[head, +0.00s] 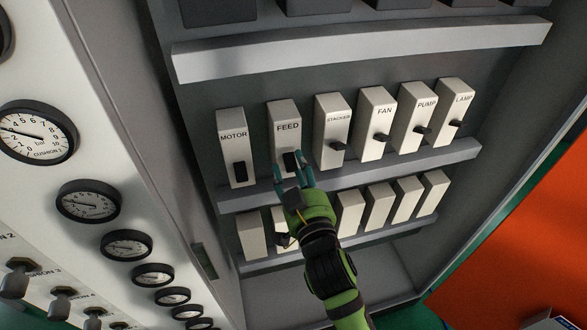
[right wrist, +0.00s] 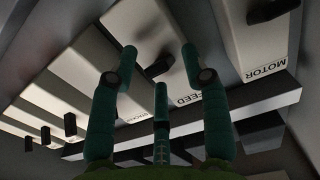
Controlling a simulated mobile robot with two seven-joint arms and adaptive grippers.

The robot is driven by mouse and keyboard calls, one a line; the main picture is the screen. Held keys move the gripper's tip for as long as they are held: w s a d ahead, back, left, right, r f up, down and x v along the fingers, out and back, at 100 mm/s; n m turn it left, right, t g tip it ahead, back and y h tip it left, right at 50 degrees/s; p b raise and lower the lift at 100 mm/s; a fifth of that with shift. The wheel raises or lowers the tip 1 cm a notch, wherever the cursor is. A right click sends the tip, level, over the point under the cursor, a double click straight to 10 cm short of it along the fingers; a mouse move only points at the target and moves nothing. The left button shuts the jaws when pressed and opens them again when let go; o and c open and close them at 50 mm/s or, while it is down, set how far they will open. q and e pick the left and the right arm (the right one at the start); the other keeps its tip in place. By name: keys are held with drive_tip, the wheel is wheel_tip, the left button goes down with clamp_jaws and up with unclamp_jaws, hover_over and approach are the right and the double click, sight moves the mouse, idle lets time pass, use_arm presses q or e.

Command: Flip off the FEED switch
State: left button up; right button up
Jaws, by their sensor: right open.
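The FEED switch (head: 283,118) is a pale upright box with a black lever (head: 291,162) low on its face, second from the left in the middle row. My right gripper (head: 292,170) comes up from below with its teal fingers spread at this lever. In the right wrist view the picture is turned over; the FEED lever (right wrist: 158,68) shows between the open fingertips (right wrist: 160,62), and the FEED label lies behind the fingers. I cannot tell whether a finger touches the lever. My left gripper is not in view.
The MOTOR switch (head: 235,145) is close on the left and the STACKER switch (head: 331,125) close on the right. FAN, PUMP and LAMP switches follow. A grey ledge (head: 400,168) runs below the row, above another row of boxes. Gauges (head: 38,133) line the left panel.

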clamp_jaws()
drive_tip(key=shift+s, duration=0.1)
drive_tip(key=shift+f, duration=0.3)
idle(0.7)
unclamp_jaws()
drive_tip(key=shift+r, duration=0.1)
drive_tip(key=v, duration=1.1)
drive_tip(key=shift+s+d, duration=0.25)
drive_tip(key=shift+s, duration=0.1)
